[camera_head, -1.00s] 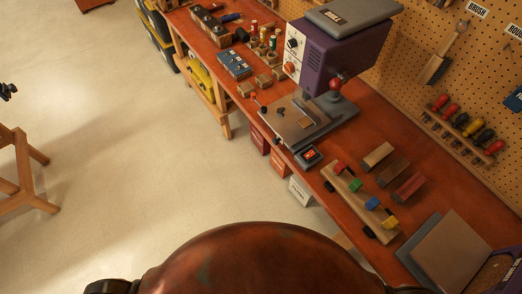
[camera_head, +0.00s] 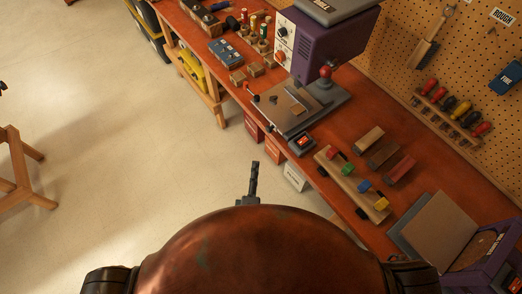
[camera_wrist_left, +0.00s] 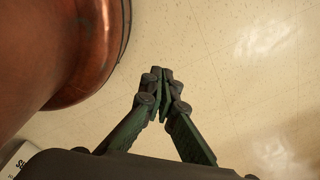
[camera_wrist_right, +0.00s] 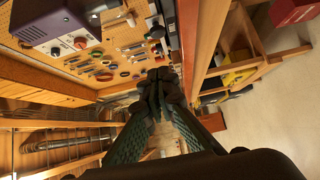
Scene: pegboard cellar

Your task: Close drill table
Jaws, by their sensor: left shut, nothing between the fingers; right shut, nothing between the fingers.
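A purple machine (camera_head: 335,42) with a pale knob panel stands on the red-brown bench in the head view; I take it for the drill. My right gripper (camera_head: 255,165) is shut and empty, pointing up in front of the bench edge, apart from the table. It also shows in the right wrist view (camera_wrist_right: 160,78), with the purple machine (camera_wrist_right: 45,18) at upper left. My left gripper (camera_wrist_left: 162,78) is shut and empty above the floor.
Boxes (camera_head: 294,177) stand under the bench edge. A wooden stool (camera_head: 18,170) is far left; floor between is clear.

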